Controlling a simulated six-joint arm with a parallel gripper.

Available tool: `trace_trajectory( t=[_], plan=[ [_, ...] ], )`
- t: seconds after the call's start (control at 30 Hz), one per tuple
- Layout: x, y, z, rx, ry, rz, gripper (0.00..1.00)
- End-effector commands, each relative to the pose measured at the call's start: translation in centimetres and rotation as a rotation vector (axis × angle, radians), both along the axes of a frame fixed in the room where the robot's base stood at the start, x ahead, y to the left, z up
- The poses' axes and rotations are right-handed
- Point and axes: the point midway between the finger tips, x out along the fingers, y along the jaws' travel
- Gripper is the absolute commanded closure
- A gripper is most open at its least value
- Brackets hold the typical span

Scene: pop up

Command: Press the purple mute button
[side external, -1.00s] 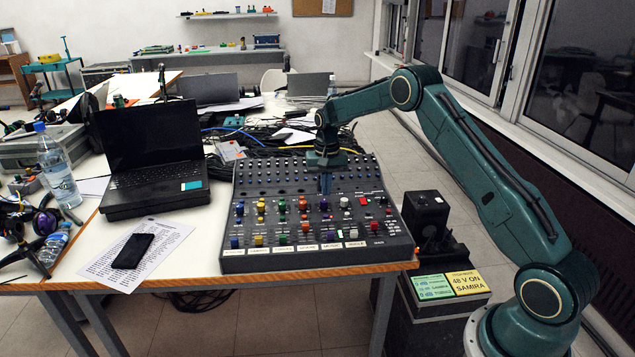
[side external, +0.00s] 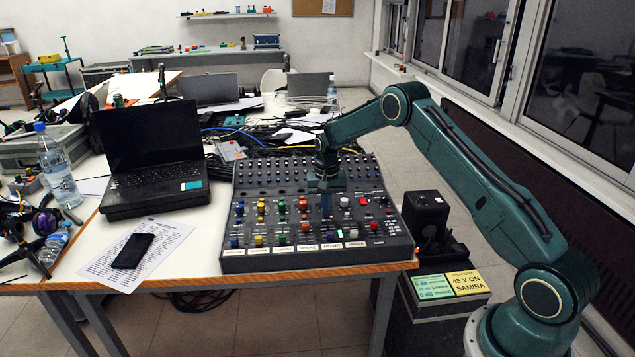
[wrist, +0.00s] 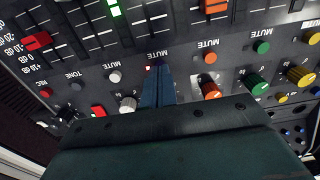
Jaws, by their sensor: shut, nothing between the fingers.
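The mixing console (side external: 232,252) lies on the table with rows of coloured knobs and buttons. My gripper (side external: 326,214) points down over the console's middle right, fingers shut and empty. In the wrist view my shut fingertips (wrist: 157,70) are just below a MUTE label, between the white mute button (wrist: 115,76) and the orange mute button (wrist: 210,57). A small purplish edge of the purple mute button (wrist: 156,62) shows at the fingertips; the rest is hidden behind them. I cannot tell whether the fingertips touch it or whether it is pressed.
A green mute button (wrist: 262,46) sits further right in the same row. Larger knobs and faders with coloured caps (wrist: 38,41) surround the fingers. A black laptop (side external: 155,170), a phone (side external: 133,251) on paper and a bottle (side external: 60,172) stand left of the console.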

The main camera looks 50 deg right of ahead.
Motion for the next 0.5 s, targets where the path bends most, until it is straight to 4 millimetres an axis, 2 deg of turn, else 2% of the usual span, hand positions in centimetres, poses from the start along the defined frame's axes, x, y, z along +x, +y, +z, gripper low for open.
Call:
trace_trajectory(
  t=[0.5],
  plan=[
    [0.01,0.0,-0.68,0.0,0.0,0.0,1.0]
  ],
)
